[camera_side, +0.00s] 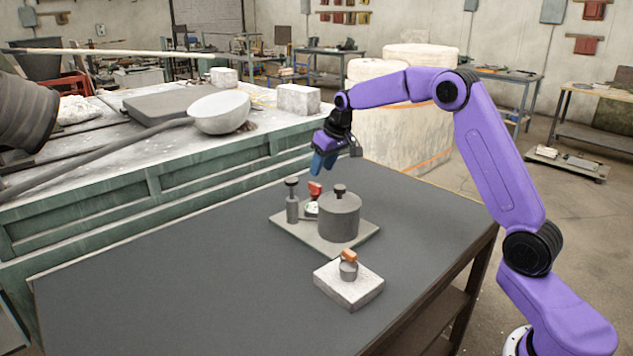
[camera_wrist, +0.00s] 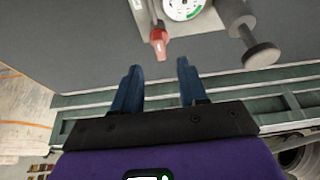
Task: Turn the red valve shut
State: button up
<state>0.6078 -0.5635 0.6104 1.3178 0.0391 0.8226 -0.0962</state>
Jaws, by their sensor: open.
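The red valve handle (camera_side: 315,190) stands on a grey base plate (camera_side: 292,232), beside a small dial gauge (camera_side: 311,208) and a dark grey cylindrical pot (camera_side: 339,216). My gripper (camera_side: 317,170) hangs tilted just above and behind the red handle. In the wrist view, the red handle (camera_wrist: 158,38) lies just beyond the fingertips, roughly centred between them. My gripper (camera_wrist: 159,66) is open, its two blue fingers apart with nothing between them. The gauge (camera_wrist: 182,8) shows a green band at the top edge of the wrist view.
A dark knobbed post (camera_side: 292,202) stands left of the valve and also shows in the wrist view (camera_wrist: 240,25). A pale block (camera_side: 349,289) with an orange-topped knob (camera_side: 348,257) sits in front. The dark table (camera_side: 170,270) is clear at left. A ladle (camera_side: 219,112) rests on the green bench behind.

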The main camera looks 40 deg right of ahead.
aim_at(315, 184)
jog(key=x, duration=0.6)
jog(key=shift+w+f, duration=0.15)
jog(key=shift+f, duration=0.05)
grip_shut()
